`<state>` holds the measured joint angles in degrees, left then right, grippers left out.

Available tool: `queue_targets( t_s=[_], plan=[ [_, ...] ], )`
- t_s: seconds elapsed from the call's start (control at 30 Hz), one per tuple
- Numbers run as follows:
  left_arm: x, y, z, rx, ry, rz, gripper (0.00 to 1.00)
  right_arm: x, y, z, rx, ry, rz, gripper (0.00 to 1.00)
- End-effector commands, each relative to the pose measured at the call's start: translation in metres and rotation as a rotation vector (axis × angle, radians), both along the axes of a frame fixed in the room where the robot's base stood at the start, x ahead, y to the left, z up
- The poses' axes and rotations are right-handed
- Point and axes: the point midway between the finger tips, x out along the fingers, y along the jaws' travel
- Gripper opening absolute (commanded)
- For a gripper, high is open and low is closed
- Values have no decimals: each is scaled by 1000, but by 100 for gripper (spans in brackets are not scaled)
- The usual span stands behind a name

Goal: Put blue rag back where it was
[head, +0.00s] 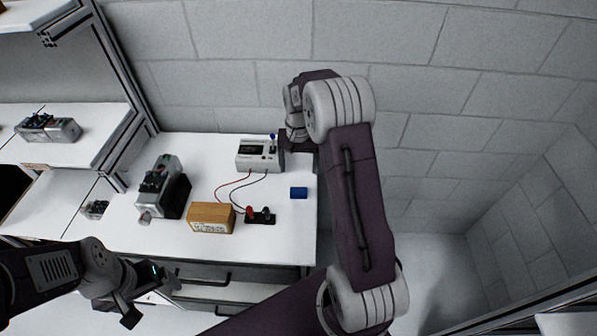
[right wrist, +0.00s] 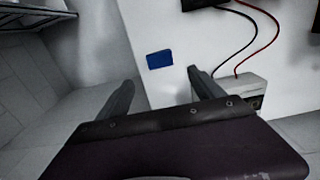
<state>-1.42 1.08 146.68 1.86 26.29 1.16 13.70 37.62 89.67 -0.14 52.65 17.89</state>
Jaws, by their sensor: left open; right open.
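The blue rag (head: 299,192) is a small dark-blue rectangle lying flat on the white worktop near its right edge. It also shows in the right wrist view (right wrist: 159,58), just beyond the fingertips. My right gripper (right wrist: 160,82) is open and empty, with the rag lying ahead of the gap between its fingers and not touched. In the head view, my right wrist hangs near the back right corner, behind the rag, and its fingers are hard to make out. My left gripper (head: 150,298) is open and empty in front of the worktop, at the lower left.
A white meter box (head: 259,157) with red and black leads stands behind the rag. A black terminal block (head: 260,216) and brown box (head: 211,217) sit to the left. A grey servo motor (head: 158,186) stands farther left. Worktop around the rag is clear.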

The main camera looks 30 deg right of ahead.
Motion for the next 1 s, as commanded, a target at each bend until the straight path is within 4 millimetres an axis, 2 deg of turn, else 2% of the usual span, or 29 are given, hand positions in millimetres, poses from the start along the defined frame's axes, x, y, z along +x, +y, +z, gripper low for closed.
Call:
queue_targets(
  t_s=[0.07, 0.17, 0.33, 0.4, 0.53, 0.67, 0.87, 0.93, 1.0],
  plan=[
    [0, 0, 0, 0, 0, 0, 89, -3, 4, 2, 0, -4, 13, 77],
    [0, 0, 0, 0, 0, 0, 89, -24, 27, 10, 1, -18, 94, 77],
    [0, 0, 0, 0, 0, 0, 89, -98, 79, 19, -2, -66, 320, 77],
    [0, 0, 0, 0, 0, 0, 89, -129, 93, 18, -5, -83, 399, 77],
    [0, 0, 0, 0, 0, 0, 89, -169, 106, 14, -8, -102, 497, 77],
    [0, 0, 0, 0, 0, 0, 89, -183, 110, 12, -10, -108, 529, 77],
    [0, 0, 0, 0, 0, 0, 89, -183, 109, 11, -10, -106, 528, 77],
    [0, 0, -9, 0, 0, 0, 89, -183, 109, 3, -9, -105, 527, 77],
    [0, 0, -26, 0, 0, 0, 89, -183, 109, -14, -9, -105, 527, 77]
  ],
)
